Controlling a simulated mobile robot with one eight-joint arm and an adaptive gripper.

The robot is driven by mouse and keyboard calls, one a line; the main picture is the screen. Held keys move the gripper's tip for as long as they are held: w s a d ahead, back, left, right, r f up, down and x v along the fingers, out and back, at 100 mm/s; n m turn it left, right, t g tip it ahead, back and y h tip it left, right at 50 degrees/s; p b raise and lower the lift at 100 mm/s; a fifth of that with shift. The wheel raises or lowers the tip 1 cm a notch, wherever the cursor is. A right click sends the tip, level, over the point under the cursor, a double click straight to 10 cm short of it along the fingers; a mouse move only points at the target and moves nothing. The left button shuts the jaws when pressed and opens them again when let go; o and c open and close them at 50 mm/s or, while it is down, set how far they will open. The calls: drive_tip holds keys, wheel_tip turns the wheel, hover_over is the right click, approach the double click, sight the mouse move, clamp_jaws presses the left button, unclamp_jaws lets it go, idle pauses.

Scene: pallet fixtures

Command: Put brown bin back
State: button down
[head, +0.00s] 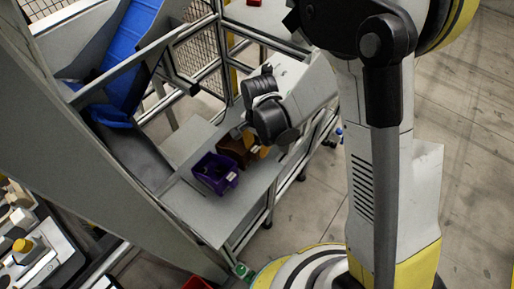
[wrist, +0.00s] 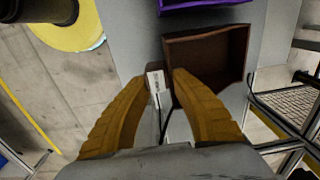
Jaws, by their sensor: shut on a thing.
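The brown bin (head: 234,150) stands on the grey shelf surface, right beside the purple bin (head: 215,172). My gripper (head: 262,150) is at the bin's right side in the head view, and my wrist hides part of the bin. In the wrist view the brown bin (wrist: 208,60) is open towards the camera and looks empty. The yellow-brown fingers of my gripper (wrist: 165,75) close on its near front edge, by a white label (wrist: 156,82). Whether the bin rests fully on the surface cannot be told.
The grey shelf (head: 222,222) has free room in front of the purple bin. A metal frame with mesh (head: 200,45) stands behind. A blue chute (head: 130,45) is at the upper left. A red bin (head: 197,283) shows at the bottom edge.

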drive_tip(key=c, duration=1.2)
unclamp_jaws()
drive_tip(key=shift+f, duration=0.15)
wheel_tip(320, 180, up, 12)
drive_tip(key=p, duration=0.6)
drive_tip(key=s+d+r+n+t, duration=0.3)
drive_tip(key=s+d+r+n, duration=0.1)
drive_tip(key=d+r, duration=0.3)
drive_tip(key=s+d+r+n+t, duration=0.4)
drive_tip(key=s+d+r, duration=0.3)
drive_tip(key=r, duration=0.4)
drive_tip(key=shift+d, duration=0.4)
